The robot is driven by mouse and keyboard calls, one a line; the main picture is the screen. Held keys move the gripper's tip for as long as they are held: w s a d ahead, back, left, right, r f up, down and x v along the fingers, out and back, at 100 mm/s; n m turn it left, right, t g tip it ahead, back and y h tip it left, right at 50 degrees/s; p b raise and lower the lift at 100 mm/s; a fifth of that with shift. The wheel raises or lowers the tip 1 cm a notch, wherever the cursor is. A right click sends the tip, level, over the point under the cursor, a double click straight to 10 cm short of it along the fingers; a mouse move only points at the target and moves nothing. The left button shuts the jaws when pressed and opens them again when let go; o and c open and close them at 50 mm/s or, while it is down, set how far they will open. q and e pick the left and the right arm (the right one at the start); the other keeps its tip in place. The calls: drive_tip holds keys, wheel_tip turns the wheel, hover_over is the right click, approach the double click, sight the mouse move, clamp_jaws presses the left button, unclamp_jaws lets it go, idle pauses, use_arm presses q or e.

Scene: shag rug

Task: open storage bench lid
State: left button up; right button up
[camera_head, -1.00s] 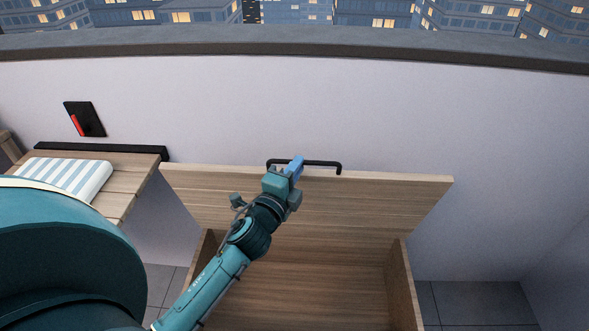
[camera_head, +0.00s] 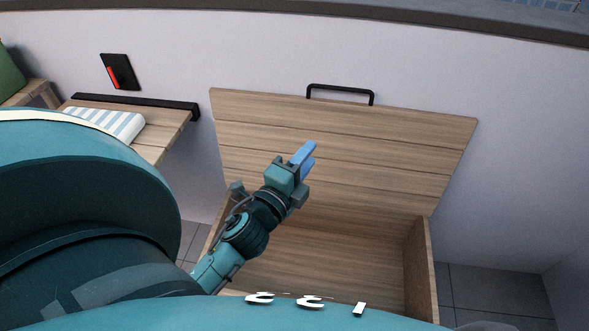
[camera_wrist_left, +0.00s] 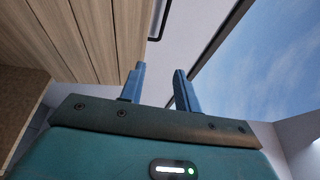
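The storage bench (camera_head: 418,265) is wooden and its box shows empty. Its plank lid (camera_head: 400,140) stands raised, close to upright, near the wall. A black bar handle (camera_head: 340,88) is on the lid's upper edge. My left gripper (camera_head: 306,158) is in front of the lid, below the handle and apart from it. In the left wrist view, its two blue fingers (camera_wrist_left: 159,70) are spread with nothing between them. The lid (camera_wrist_left: 75,35) and handle (camera_wrist_left: 163,14) show beyond them. My right gripper is not in view.
A wooden side bench (camera_head: 170,135) with a striped cushion (camera_head: 108,122) is at the left. A black and red wall panel (camera_head: 119,72) hangs above it. Tiled floor (camera_head: 490,290) is clear at the right. My own teal body parts cover the lower left.

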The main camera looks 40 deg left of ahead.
use_arm(q)
drive_tip(key=shift+s+d+f, duration=0.1)
drive_tip(key=shift+s, duration=1.05)
drive_tip(key=shift+s+d, duration=0.1)
drive_tip(key=shift+s, duration=1)
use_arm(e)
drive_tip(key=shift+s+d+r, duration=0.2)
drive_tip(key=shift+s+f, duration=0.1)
